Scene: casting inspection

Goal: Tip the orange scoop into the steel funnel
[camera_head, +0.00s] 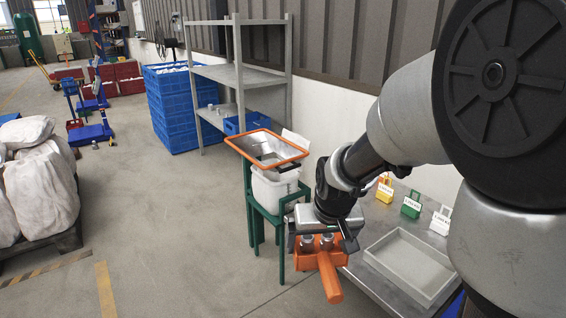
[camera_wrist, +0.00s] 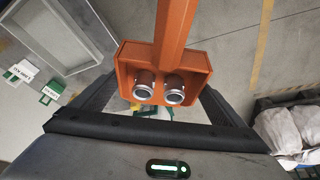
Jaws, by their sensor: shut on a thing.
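The orange scoop (camera_head: 330,282) hangs below my wrist in the head view, its handle pointing toward the camera. It also shows in the wrist view (camera_wrist: 172,28), where its tray looks level. Two metal cylindrical parts (camera_wrist: 144,88) stand side by side in it. My gripper (camera_head: 322,240) is shut on the scoop, with one finger at each side of the tray in the wrist view. The steel funnel (camera_head: 262,147) has an orange rim and sits over a white bucket (camera_head: 272,188) on a green stand. The scoop is beside the funnel, to its right and nearer the camera.
A steel table (camera_head: 372,222) at right holds a pale empty tray (camera_head: 410,268) and coloured blocks with white labels (camera_head: 411,205). A grey shelf (camera_head: 240,75) and blue crates (camera_head: 172,105) stand behind the funnel. White sacks (camera_head: 40,180) lie at left; floor between is clear.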

